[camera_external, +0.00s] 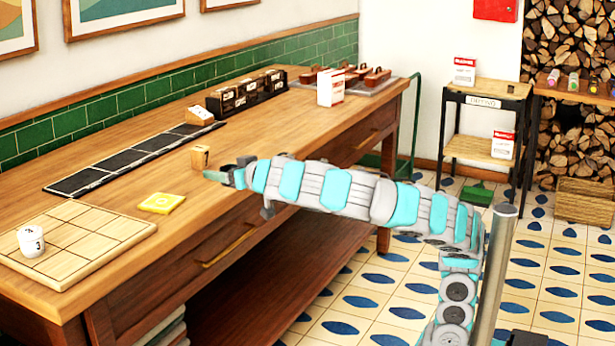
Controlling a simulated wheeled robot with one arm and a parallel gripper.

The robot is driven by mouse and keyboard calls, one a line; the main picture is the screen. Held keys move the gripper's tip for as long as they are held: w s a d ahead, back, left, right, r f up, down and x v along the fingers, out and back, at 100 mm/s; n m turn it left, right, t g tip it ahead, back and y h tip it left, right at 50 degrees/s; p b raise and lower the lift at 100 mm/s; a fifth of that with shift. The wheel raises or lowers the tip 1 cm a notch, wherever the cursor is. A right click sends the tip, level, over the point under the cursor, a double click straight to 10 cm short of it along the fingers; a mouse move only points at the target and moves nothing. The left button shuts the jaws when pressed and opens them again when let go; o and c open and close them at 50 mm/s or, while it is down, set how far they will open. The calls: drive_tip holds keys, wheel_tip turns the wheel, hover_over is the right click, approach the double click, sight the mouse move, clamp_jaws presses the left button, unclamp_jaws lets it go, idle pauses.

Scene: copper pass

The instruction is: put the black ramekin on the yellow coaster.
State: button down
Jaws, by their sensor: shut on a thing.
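The yellow coaster (161,203) lies flat on the wooden counter, left of my gripper, with nothing on it. My gripper (217,175) is low over the counter near its front edge, at the end of my arm reaching in from the right. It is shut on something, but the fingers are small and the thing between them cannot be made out. I see no black ramekin clearly anywhere; it may be hidden at my gripper.
A small wooden number block (200,157) stands right by my gripper's tip. A pale gridded board (85,235) with a white numbered piece (31,241) is at front left. A black segmented strip (130,160) lies behind the coaster. Boxes (245,93) stand farther back.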

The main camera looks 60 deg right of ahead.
drive_tip(key=w+a, duration=0.1)
drive_tip(key=w, duration=0.1)
drive_tip(key=w+a+p, duration=0.1)
drive_tip(key=w, duration=0.1)
drive_tip(key=w+a, duration=0.1)
drive_tip(key=w, duration=0.1)
drive_tip(key=shift+w+a+f, duration=0.2)
drive_tip(key=shift+w+f, duration=0.15)
drive_tip(key=p, duration=0.3)
hover_over(165, 200)
drive_tip(key=shift+w+d+f, duration=0.1)
drive_tip(key=shift+f, duration=0.2)
wheel_tip(165, 200, down, 2)
drive_tip(key=shift+d+f, duration=0.1)
drive_tip(key=shift+f, duration=0.7)
drive_tip(key=shift+f, duration=0.15)
drive_tip(key=shift+c, duration=0.3)
unclamp_jaws()
